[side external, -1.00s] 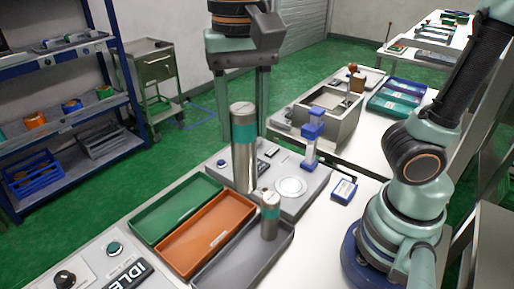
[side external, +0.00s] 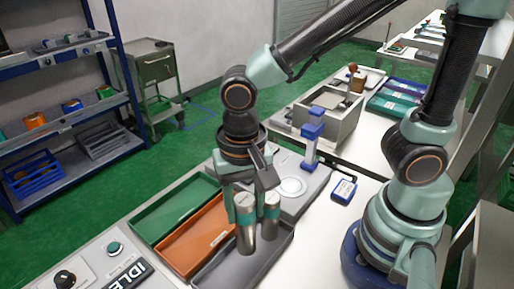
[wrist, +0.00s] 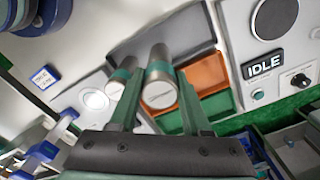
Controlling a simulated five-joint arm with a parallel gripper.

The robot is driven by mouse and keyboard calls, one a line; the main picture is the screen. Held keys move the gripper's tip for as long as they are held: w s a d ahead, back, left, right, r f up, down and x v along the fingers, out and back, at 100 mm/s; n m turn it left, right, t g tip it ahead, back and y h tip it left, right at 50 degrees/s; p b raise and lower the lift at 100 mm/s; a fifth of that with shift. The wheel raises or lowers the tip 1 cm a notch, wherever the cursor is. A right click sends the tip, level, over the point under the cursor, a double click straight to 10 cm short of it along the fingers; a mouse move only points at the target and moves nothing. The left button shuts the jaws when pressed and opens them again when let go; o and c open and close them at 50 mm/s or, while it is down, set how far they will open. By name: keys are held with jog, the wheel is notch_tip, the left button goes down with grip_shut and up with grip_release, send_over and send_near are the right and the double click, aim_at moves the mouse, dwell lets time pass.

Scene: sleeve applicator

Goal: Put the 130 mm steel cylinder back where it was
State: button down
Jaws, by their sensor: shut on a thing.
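The steel cylinder (side external: 246,238), with a teal band near its top, is upright between the fingers of my gripper (side external: 244,212), which is shut on it around the band. Its lower end is over the grey tray (side external: 217,274); I cannot tell whether it touches the tray floor. A shorter banded steel cylinder (side external: 271,225) stands in the same tray, close to the right finger. In the wrist view, the held cylinder's pale cap (wrist: 160,95) is between the fingers, and the other cylinder (wrist: 130,66) is just outside the left finger.
The orange tray (side external: 190,250) and green tray (side external: 160,218) lie left of the grey tray. Behind are a grey plate with a white disc (side external: 292,187) and a blue-topped post (side external: 311,140). A small blue-and-white box (side external: 344,190) lies right. An IDLE panel (side external: 126,277) is front left.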

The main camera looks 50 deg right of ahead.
aim_at(246, 223)
jog(key=shift+f, duration=2.1)
jog(key=shift+c, duration=1.8)
grip_release()
notch_tip(246, 223, up, 12)
jog(key=shift+f, duration=0.1)
jog(key=shift+w+d+r, duration=0.1)
jog(key=shift+d+r, duration=0.05)
jog(key=shift+r, duration=0.05)
jog(key=w+d+r+n+t, duration=0.1)
jog(key=w+d+n+t, duration=0.1)
jog(key=d, duration=0.6)
jog(key=w+d+r+n+t, duration=0.1)
jog(key=w+d+n+t, duration=0.2)
jog(key=d, duration=0.5)
jog(key=shift+d+r+n+t, duration=0.3)
jog(key=shift+d+n, duration=0.1)
jog(key=shift+n, duration=0.5)
